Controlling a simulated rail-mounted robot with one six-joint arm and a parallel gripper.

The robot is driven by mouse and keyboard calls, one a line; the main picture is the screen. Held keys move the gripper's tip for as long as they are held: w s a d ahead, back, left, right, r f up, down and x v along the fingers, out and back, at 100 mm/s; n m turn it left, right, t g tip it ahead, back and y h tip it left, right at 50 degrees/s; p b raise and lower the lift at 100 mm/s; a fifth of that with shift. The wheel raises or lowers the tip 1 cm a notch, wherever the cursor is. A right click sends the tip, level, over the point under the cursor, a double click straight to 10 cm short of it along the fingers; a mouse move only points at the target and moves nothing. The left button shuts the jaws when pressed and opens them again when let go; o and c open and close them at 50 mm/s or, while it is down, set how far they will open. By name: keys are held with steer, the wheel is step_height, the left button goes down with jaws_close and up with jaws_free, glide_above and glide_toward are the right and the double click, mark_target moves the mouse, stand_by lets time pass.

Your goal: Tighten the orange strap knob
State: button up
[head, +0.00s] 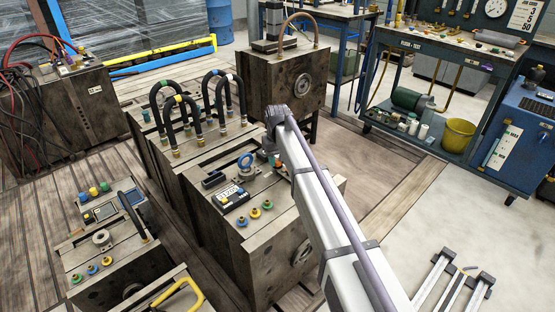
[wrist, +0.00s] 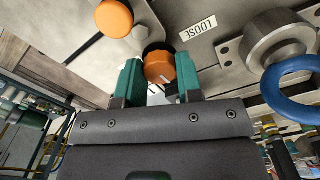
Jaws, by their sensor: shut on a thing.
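In the wrist view, my gripper (wrist: 159,82) has its two teal fingers on either side of an orange knob (wrist: 159,64), shut on it. A pale line marks the knob's face, and its far edge sits against a dark round opening. A label reading LOOSE (wrist: 201,28) is on the metal to the right of the knob. A second orange round piece (wrist: 114,18) sits up and to the left, apart from the fingers. In the head view my arm hides the gripper and the knob.
A blue lifting ring (wrist: 290,92) on a steel boss stands close right of my gripper; it also shows in the head view (head: 245,161). Black hoses (head: 226,88) arch over the mould behind. A blue bench (head: 440,60) and yellow bucket (head: 459,134) stand right.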

steer(key=m, duration=0.4)
steer(key=shift+m, duration=0.3)
steer(key=m, duration=0.4)
steer(key=shift+m, duration=0.3)
steer(key=m, duration=0.4)
steer(key=shift+m, duration=2.5)
steer(key=o, duration=0.9)
